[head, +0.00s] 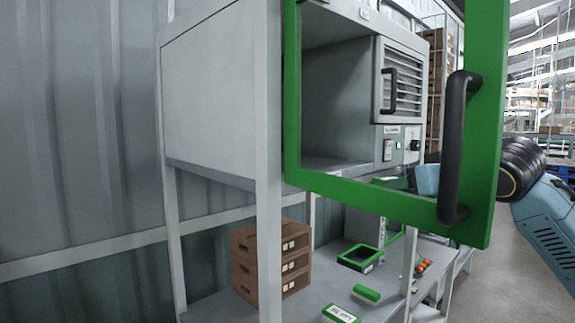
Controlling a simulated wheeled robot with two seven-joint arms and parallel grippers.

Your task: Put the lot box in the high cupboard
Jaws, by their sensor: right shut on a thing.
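The high cupboard (215,95) is a grey cabinet on posts at upper left. Its green-framed door (365,202) stands swung out towards me, with a black bar handle (458,150) on its right side. Through the frame I see a bare grey interior (335,100). My right arm comes in from the right and passes behind the door's right side. My right gripper (398,183) is partly hidden by the frame and shut on a small dark and green thing, perhaps the lot box; too little shows to be sure. My left gripper is out of view.
A louvred panel (403,80) with a handle and a switch panel (396,147) stand behind the door.

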